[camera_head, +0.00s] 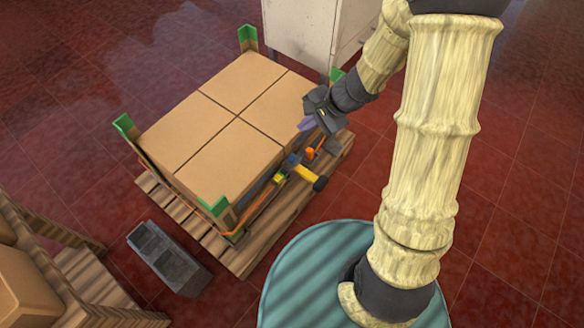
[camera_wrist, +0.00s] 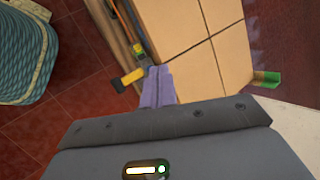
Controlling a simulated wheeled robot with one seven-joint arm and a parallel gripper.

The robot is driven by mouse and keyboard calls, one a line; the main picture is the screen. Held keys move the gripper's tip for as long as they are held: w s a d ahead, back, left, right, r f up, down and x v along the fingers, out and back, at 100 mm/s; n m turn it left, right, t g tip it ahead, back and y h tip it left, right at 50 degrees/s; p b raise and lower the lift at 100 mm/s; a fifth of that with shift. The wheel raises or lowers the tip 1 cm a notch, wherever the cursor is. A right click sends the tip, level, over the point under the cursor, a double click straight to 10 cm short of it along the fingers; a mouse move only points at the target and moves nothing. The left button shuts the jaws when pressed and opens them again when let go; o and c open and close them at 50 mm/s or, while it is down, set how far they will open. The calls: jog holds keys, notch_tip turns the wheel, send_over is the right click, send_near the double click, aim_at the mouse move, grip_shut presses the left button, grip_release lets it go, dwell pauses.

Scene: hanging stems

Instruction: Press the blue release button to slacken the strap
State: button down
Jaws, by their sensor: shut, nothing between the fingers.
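An orange strap (camera_head: 262,191) runs low along the near side of the cartons (camera_head: 235,125) on a wooden pallet. A buckle with a yellow handle (camera_head: 304,173) and black grip sits at that side. A small blue patch (camera_head: 291,160) beside the handle looks like the release button. My gripper (camera_head: 306,124) has purple fingers, shut and empty, above the pallet's right side, apart from the blue patch. In the wrist view the fingers (camera_wrist: 158,86) are together, and the yellow handle (camera_wrist: 132,77) and strap (camera_wrist: 122,20) show to their left. The blue patch is not clear there.
Green corner guards (camera_head: 125,126) stand at the carton corners. A white cabinet (camera_head: 305,30) is behind the pallet (camera_head: 240,262). A grey box (camera_head: 168,258) lies on the floor at the front left, near another wooden pallet (camera_head: 95,285). Red tiled floor is free at the right.

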jog(key=w+a+f+m+b, duration=0.1)
jog(key=w+f+b, duration=0.1)
jog(key=f, duration=0.3)
jog(key=w+f+m+t+y+b, duration=0.1)
jog(key=w+f+m+b, duration=0.1)
jog(key=f+b, duration=0.3)
jog(key=w+a+f+m+t+b, duration=0.1)
jog(key=w+f+m+b, duration=0.1)
jog(key=f, duration=0.5)
jog(key=shift+w+a+y+b, duration=0.35)
jog(key=shift+w+b, duration=0.45)
jog(key=shift+b, duration=0.3)
jog(key=b, duration=0.5)
send_over(295, 160)
notch_tip(295, 160, down, 8)
jog(key=shift+w+r, duration=0.1)
jog(key=shift+f+b, duration=0.55)
jog(key=shift+b, duration=0.15)
jog(key=shift+f, duration=0.1)
jog(key=shift+f+t+b, duration=0.3)
jog(key=shift+b, duration=0.35)
